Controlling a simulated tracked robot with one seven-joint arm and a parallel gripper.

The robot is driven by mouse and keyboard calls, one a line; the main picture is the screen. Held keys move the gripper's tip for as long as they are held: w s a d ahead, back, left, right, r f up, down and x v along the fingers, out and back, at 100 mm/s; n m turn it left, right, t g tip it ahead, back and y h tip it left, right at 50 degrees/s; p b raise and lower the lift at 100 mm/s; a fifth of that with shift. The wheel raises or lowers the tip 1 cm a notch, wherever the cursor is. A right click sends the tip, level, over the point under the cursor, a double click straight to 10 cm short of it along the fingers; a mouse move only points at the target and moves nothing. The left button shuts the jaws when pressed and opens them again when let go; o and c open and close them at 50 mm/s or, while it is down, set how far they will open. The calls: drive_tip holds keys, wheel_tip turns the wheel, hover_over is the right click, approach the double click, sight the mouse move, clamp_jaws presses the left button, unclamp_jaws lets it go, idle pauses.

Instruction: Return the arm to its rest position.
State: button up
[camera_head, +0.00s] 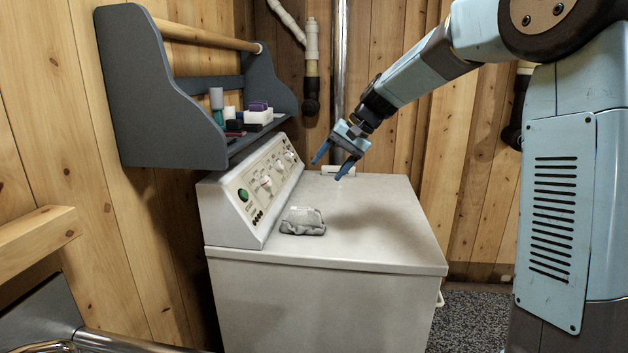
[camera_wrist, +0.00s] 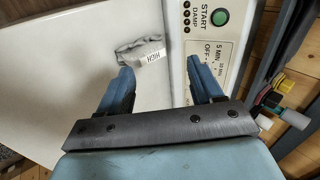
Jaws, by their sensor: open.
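My gripper (camera_head: 334,164) is open and empty, with its two blue fingers apart. In the head view it hangs in the air above the back part of the white machine's top (camera_head: 375,235). My arm reaches in from the upper right. In the wrist view the gripper (camera_wrist: 165,85) points toward the machine's top and its control panel (camera_wrist: 217,55). The cloth also shows in the wrist view (camera_wrist: 140,52), beyond the left finger.
A dark grey wall shelf (camera_head: 165,95) with a wooden rod (camera_head: 205,35) and several small items stands left of my gripper, above the panel. Pipes (camera_head: 339,70) run up the back wall. The right part of the machine's top is clear.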

drive_tip(key=s+d+t+h, duration=0.1)
drive_tip(key=s+d+h, duration=0.1)
drive_tip(key=s+d, duration=0.4)
drive_tip(key=s+d+f+t+h, duration=0.1)
drive_tip(key=s+d, duration=0.5)
drive_tip(key=s, duration=1.1)
drive_tip(key=s+d+n+t+h, duration=0.1)
drive_tip(key=s+d+t+h, duration=0.1)
drive_tip(key=s+d+h, duration=0.2)
drive_tip(key=shift+s+d+f+t, duration=0.35)
drive_tip(key=shift+s+d, duration=1.25)
drive_tip(key=shift+s, duration=2.05)
drive_tip(key=shift+c, duration=0.3)
